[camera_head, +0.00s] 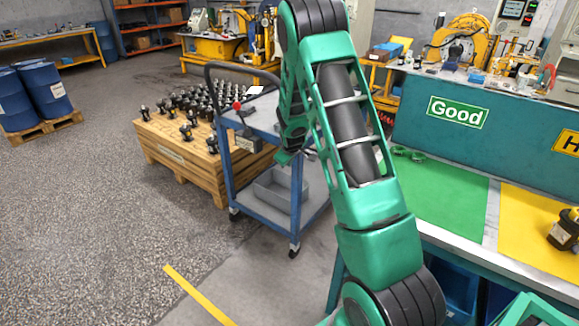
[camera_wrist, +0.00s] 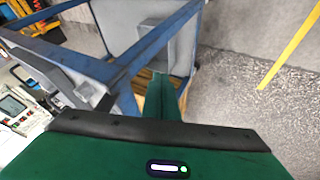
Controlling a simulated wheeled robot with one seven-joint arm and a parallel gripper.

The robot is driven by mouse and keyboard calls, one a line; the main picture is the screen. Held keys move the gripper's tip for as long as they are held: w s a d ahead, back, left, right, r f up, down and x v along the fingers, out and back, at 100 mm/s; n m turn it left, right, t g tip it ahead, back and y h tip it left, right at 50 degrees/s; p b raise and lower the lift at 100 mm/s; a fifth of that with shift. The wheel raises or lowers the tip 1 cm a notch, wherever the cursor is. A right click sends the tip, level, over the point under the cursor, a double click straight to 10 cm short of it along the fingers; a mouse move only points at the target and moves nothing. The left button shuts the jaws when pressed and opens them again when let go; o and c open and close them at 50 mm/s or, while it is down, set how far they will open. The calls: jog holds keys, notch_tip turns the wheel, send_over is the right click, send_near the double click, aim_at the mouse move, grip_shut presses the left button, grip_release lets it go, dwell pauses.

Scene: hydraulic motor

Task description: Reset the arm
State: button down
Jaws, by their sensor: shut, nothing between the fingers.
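My green arm rises through the middle of the head view and bends down at the top. My gripper (camera_head: 287,157) hangs at its end, partly hidden behind the arm, beside the blue cart. In the wrist view my gripper (camera_wrist: 166,90) shows as green fingers drawn together, shut with nothing between them. The blue cart's frame (camera_wrist: 125,75) lies just beyond the fingertips there. I cannot tell the exact gap between them.
The blue cart (camera_head: 230,190) carries a grey bin (camera_head: 275,188) on its lower shelf. A wooden crate (camera_head: 180,165) with several dark motors stands behind it. The "Good" table's green mat (camera_head: 450,195) and yellow mat (camera_head: 525,225), bearing a motor (camera_head: 563,232), are at right.

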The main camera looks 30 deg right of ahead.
jog(key=v, duration=0.3)
jog(key=shift+s+a+r, duration=0.1)
jog(key=shift+a+r, duration=0.05)
jog(key=shift+s+r, duration=0.1)
jog(key=s+a+r+m+g, duration=0.1)
jog(key=s+r+m, duration=0.1)
jog(key=s+r, duration=0.35)
jog(key=s+a+r+m+g+y, duration=0.1)
jog(key=s+r, duration=0.2)
jog(key=s, duration=0.6)
jog(key=s+a+r+m+g, duration=0.1)
jog(key=s+r+m+g, duration=0.1)
jog(key=s+r, duration=0.35)
jog(key=s+a+r+m+g+y, duration=0.1)
jog(key=s+a, duration=0.3)
jog(key=s, duration=0.9)
jog(key=s+a+r+m+g+y, duration=0.1)
jog(key=s+a, duration=0.4)
jog(key=s, duration=0.8)
jog(key=shift+r+m+y, duration=0.45)
jog(key=shift+m+y, duration=0.05)
jog(key=shift+m, duration=0.6)
